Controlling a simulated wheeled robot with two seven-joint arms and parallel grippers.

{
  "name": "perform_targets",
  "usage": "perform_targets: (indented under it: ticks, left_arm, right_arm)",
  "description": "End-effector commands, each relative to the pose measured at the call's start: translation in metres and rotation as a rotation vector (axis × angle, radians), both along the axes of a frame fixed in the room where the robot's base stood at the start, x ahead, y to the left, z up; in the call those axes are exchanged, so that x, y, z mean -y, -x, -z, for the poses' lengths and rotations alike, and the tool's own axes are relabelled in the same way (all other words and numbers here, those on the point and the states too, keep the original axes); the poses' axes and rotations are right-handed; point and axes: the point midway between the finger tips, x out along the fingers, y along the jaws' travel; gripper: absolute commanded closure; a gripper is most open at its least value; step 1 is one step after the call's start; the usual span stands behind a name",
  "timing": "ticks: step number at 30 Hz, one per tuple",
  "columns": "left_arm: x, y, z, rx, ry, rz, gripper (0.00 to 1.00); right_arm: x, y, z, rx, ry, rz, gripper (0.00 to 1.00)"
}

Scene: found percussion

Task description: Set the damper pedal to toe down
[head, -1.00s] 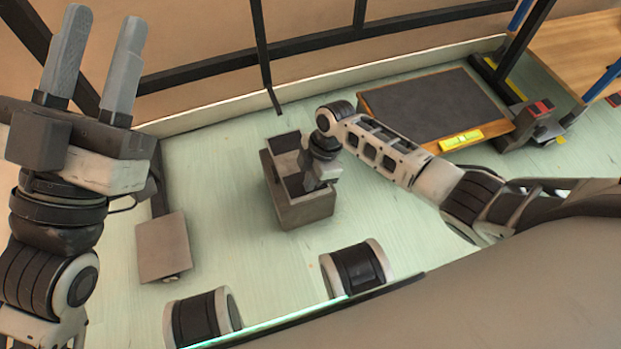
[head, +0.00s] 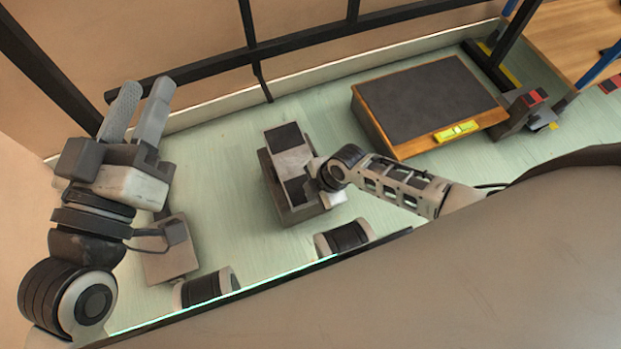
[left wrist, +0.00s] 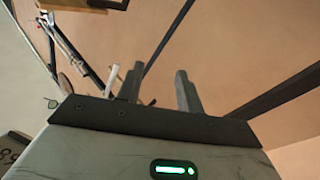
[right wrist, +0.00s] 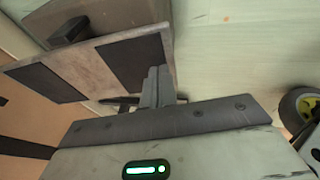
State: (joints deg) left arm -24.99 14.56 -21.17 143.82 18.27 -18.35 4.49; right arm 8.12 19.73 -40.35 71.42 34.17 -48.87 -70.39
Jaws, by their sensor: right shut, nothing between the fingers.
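The likely damper pedal is a rocker plate (head: 293,160) with dark pads at its two ends, on a grey box base (head: 271,187) at mid-floor. It looks tilted, far end raised and near end low; I cannot tell which end is the toe. The plate also shows in the right wrist view (right wrist: 105,65). My right gripper (head: 314,180) is at the plate's near right side, partly hidden by its arm. Its shut, empty fingers (right wrist: 157,82) are close beside the plate's edge; contact is unclear. My left gripper (head: 146,92) is open and empty, raised at the left.
A wooden sloped board (head: 430,100) with a dark top and a yellow block (head: 456,131) stands to the right. Black frame bars cross the back wall. Floor between the brown plate and box is clear.

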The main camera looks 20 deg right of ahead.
Motion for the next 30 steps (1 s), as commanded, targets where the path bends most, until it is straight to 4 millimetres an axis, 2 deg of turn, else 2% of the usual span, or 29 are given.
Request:
perform_targets:
  ticks: [5, 8, 12, 21, 25, 30]
  left_arm:
    - [0.001, 0.0, -0.003, -0.011, 0.004, 0.006, 0.64]
    - [0.002, 0.007, 0.013, -0.14, 0.028, 0.014, 0.64]
    - [0.005, 0.02, 0.028, -0.311, 0.029, 0.028, 0.64]
    - [-0.008, 0.022, 0.042, -0.337, -0.225, -0.03, 0.64]
    - [-0.012, 0.024, 0.047, -0.346, -0.294, -0.041, 0.64]
    - [-0.014, 0.022, 0.057, -0.388, -0.315, -0.042, 0.64]
  right_arm:
    - [0.001, 0.002, -0.001, -0.005, 0.003, 0.002, 1.0]
    - [0.001, 0.003, -0.011, -0.004, 0.003, 0.003, 1.0]
    - [0.002, 0.005, -0.035, 0.0, 0.002, 0.005, 1.0]
    - [0.02, 0.022, -0.096, 0.001, 0.003, 0.005, 1.0]
    - [0.026, 0.028, -0.116, 0.002, 0.002, 0.005, 1.0]
    - [0.031, 0.033, -0.13, 0.001, 0.002, 0.005, 1.0]
